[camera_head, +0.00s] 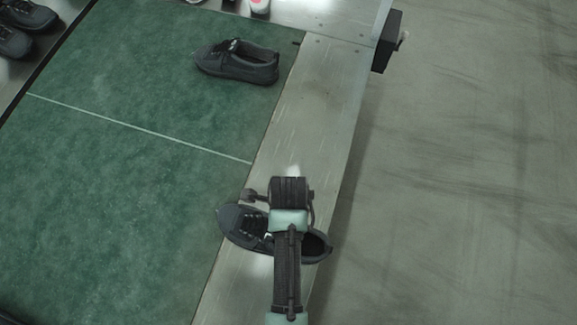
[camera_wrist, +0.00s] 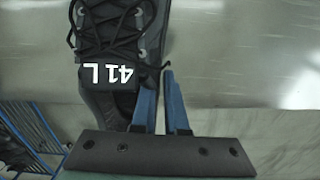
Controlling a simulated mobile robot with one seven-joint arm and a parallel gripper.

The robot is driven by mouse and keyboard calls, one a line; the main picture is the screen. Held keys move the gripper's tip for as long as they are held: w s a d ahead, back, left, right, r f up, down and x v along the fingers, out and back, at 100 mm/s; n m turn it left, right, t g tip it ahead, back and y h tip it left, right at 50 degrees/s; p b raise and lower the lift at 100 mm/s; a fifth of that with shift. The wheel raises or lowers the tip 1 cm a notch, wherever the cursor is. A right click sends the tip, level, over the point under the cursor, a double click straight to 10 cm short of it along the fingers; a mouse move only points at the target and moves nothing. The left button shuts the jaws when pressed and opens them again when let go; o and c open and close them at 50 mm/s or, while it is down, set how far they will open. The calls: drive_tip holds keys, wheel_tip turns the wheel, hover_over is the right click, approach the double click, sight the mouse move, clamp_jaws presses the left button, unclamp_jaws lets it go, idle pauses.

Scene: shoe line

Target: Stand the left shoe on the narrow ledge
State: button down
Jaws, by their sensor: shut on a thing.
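The left shoe (camera_wrist: 107,40), black with laces and "41 L" on its tongue, fills the left part of the wrist view. In the head view the left shoe (camera_head: 243,224) lies under my arm, toe to the left over the edge of the green mat, heel to the right over the narrow metal ledge (camera_head: 312,110). My gripper (camera_wrist: 164,90) is shut on the shoe's side wall near the opening, its blue fingers pinching the collar. In the head view my wrist covers the middle of the shoe and the fingertips. I cannot tell whether the sole touches the ledge.
Another black shoe (camera_head: 237,62) stands on the green mat (camera_head: 130,190) at the back. A dark box (camera_head: 387,42) sits at the ledge's far right end. More shoes (camera_head: 15,42) are at the top left. Grey floor (camera_head: 470,180) lies beyond the ledge on the right.

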drive_tip(key=shift+f, duration=0.1)
drive_tip(key=c, duration=0.9)
unclamp_jaws()
drive_tip(key=shift+c, duration=0.2)
